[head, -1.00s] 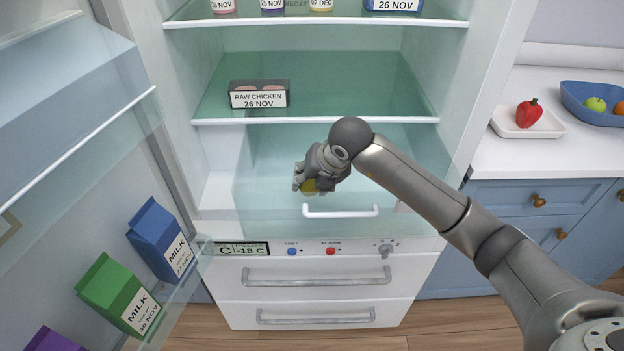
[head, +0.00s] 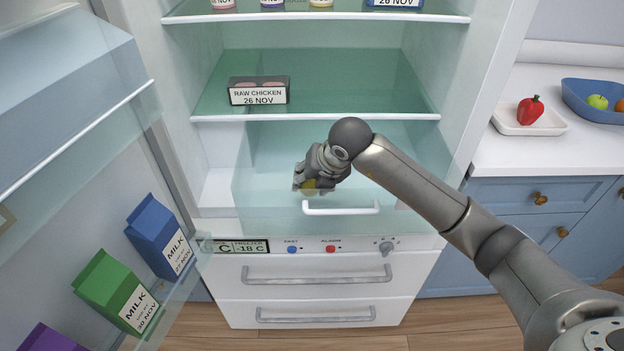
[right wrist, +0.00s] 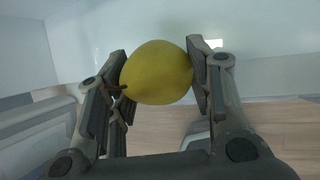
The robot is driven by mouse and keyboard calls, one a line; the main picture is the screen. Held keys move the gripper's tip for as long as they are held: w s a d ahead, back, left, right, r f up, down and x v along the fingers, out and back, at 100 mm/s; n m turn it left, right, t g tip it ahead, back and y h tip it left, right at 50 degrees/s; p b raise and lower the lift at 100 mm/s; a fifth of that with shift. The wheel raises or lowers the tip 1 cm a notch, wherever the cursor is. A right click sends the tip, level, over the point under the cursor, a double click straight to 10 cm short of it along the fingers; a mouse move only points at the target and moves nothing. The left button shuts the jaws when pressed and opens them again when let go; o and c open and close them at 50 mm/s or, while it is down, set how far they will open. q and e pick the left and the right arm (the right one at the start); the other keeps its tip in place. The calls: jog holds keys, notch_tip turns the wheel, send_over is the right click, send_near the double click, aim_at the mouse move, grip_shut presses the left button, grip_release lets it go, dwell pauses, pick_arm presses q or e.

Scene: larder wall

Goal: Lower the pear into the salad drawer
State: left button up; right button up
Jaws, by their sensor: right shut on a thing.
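My right gripper (head: 308,186) is over the pulled-out salad drawer (head: 262,218), a clear bin with a white handle at its front. In the right wrist view the yellow pear (right wrist: 158,72) sits between the two fingers of the same gripper (right wrist: 160,80), which is shut on it; its brown stem points left. In the head view only a small pale part of the pear (head: 309,192) shows below the fingers, close behind the drawer's front near the handle. Whether the pear touches the drawer floor cannot be told. My left gripper is not in view.
A raw chicken pack (head: 258,91) lies on the glass shelf above. The open fridge door on the left holds milk cartons (head: 160,236). On the right counter are a red pepper (head: 530,110) on a white tray and a blue bowl (head: 575,97) of fruit. The drawer looks empty.

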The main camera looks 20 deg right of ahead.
jog(key=o, duration=1.2)
